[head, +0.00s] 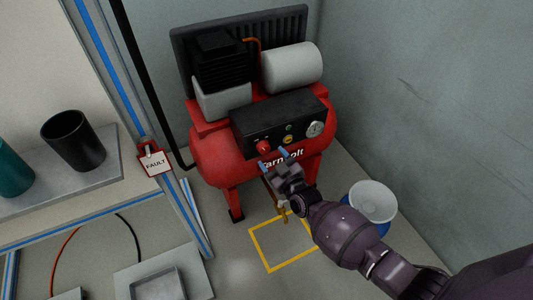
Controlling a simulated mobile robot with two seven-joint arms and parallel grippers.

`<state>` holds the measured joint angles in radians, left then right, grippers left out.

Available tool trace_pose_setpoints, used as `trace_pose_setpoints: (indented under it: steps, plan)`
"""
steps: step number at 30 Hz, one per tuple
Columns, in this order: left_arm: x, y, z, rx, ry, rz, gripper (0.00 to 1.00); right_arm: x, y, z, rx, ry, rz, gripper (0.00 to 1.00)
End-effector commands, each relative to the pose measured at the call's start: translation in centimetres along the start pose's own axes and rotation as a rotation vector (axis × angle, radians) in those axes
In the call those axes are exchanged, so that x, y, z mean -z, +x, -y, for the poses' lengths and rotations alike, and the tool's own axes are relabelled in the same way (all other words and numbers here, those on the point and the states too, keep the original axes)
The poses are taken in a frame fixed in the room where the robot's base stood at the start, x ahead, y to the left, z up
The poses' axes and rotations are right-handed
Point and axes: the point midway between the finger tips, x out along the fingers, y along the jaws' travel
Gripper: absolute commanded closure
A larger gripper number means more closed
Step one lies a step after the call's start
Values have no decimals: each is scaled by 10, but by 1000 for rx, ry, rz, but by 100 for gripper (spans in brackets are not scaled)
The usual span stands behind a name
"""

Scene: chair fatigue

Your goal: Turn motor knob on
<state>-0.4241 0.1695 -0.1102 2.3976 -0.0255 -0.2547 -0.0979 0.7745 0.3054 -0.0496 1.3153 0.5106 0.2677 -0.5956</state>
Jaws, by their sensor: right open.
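A red air compressor (218,158) stands in the corner with a black control box (252,129) on its front. On the box's face is a red knob (264,146), with a yellow button (288,139), a small greenish button and a round gauge (315,128) to its right. My right gripper (275,158) is open, its blue-tipped fingers just below the red knob and yellow button, over the tank lettering. Whether a finger touches the knob cannot be told. The gripper partly hides the lettering. My left gripper is out of view.
A tag reading FAULT (155,163) hangs on the frame post at left. A shelf (95,180) holds a black cup (73,140) and a teal cup (13,170). A yellow square (268,268) marks the floor.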

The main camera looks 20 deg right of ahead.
Motion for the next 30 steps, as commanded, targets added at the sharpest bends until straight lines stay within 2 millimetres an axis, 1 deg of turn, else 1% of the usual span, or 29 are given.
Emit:
trace_pose_setpoints:
  steps: [1,4,9,20,27,29,30]
  plan:
    - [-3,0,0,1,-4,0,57,-3,6,1,1,1,3,34]
    - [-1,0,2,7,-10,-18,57,-3,18,1,1,-1,3,34]
    - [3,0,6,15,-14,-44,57,-2,29,0,0,0,2,34]
    - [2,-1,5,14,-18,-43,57,0,33,0,0,0,0,34]
    - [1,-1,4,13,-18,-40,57,0,33,0,0,0,0,71]
    - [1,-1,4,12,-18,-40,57,0,33,0,0,0,0,80]
    - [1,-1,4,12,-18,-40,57,0,33,0,0,0,0,83]
